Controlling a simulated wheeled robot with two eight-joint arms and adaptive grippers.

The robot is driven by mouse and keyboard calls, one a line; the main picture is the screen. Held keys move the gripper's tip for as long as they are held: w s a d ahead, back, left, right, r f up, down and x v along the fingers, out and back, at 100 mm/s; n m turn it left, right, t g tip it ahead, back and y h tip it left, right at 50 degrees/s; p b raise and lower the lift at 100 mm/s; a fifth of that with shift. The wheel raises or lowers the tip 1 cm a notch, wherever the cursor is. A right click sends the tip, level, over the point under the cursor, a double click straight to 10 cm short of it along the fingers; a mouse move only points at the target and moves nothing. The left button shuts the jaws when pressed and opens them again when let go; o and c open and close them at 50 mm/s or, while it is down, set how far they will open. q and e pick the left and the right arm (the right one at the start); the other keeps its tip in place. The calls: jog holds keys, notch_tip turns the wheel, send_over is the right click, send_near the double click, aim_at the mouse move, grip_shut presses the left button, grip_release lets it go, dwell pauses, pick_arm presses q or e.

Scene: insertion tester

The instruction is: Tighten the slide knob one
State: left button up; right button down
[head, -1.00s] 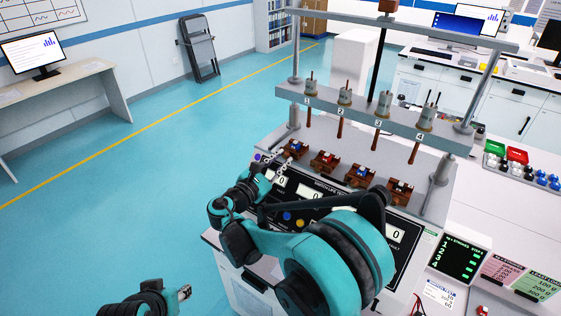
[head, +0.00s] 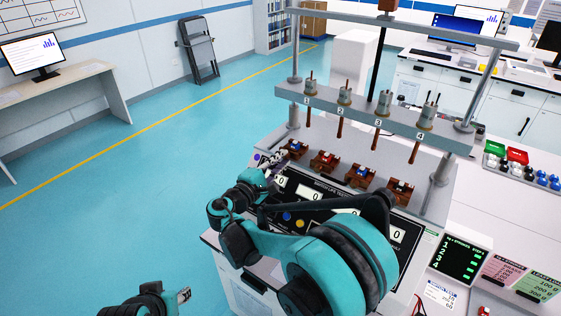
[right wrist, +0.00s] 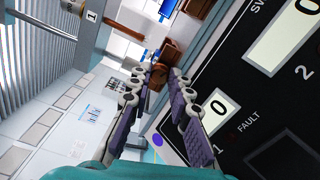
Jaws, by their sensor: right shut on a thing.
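The brown slide of station one (head: 295,148) sits at the left end of the row on the tester bed, below the plunger marked 1 (head: 310,85). My right gripper (head: 280,157) is at this slide's near left side. In the right wrist view its two purple-padded fingers (right wrist: 160,77) are shut on a small part at the slide's end, taken as knob one. The fingertips mostly hide the knob. The brown slide block (right wrist: 172,50) shows just beyond them. My left gripper (head: 184,295) is low at the left, away from the tester; its finger gap is too small to judge.
Three more brown slides, such as slide two (head: 323,162), stand to the right along the bed. The black control panel (head: 300,198) lies close beside my right fingers. Plungers hang from the crossbar (head: 370,117) above. The floor to the left is clear.

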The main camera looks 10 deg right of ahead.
jog(key=shift+m, duration=0.7)
jog(key=c, duration=1.4)
grip_release()
jog(key=v, duration=1.2)
